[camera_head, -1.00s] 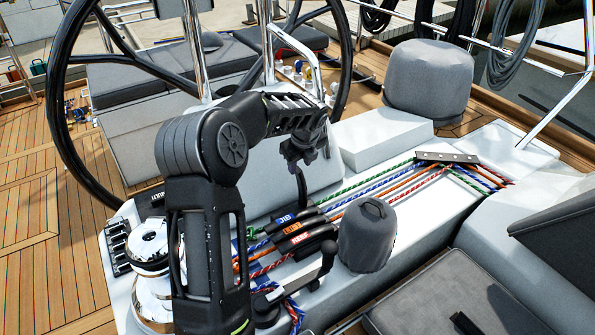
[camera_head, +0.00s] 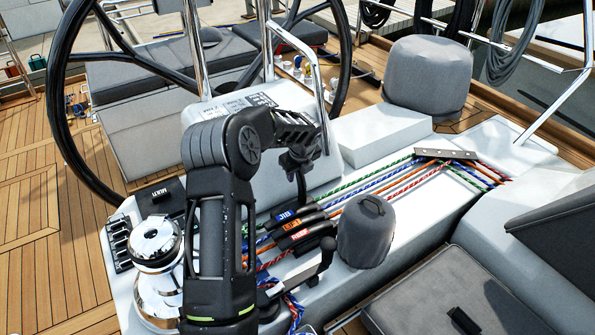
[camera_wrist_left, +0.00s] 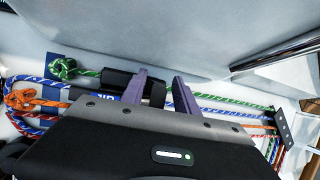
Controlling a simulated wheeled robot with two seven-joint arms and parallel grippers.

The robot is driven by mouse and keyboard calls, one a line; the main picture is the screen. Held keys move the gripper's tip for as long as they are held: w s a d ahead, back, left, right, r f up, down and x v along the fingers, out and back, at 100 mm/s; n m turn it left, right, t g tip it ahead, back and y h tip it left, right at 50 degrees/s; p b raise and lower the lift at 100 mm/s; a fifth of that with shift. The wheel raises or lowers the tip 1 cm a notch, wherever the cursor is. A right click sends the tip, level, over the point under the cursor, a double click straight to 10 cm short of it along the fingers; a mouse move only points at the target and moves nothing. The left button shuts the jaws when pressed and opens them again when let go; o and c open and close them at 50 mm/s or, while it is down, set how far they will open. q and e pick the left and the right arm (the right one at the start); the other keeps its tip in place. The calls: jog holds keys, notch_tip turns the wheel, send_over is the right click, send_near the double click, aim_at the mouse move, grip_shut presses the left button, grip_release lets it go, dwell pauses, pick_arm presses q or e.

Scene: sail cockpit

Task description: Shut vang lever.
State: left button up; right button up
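A bank of black clutch levers lies across the white console in the head view. The blue-tagged JIB lever (camera_head: 287,215), an orange-tagged lever (camera_head: 293,227) and a red-tagged lever (camera_head: 300,237) show there. No tag reading VANG is legible. In the left wrist view, a black lever (camera_wrist_left: 118,77) sits on the green rope, beside the blue-tagged lever. My left gripper (camera_head: 302,196) hangs above the far side of the bank. In the wrist view its fingers (camera_wrist_left: 158,88) are apart, with nothing seen gripped. Whether they touch a lever cannot be told. My right gripper is out of view.
A chrome winch (camera_head: 155,250) stands left of my left arm. A grey covered winch (camera_head: 366,232) stands right of the levers, with a black handle (camera_head: 325,258) near it. Ropes run to a metal organizer plate (camera_head: 446,155). The steering wheel (camera_head: 62,95) rises behind.

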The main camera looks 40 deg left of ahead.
pick_arm(q)
jog(key=shift+c, duration=0.4)
grip_shut()
dwell(0.9)
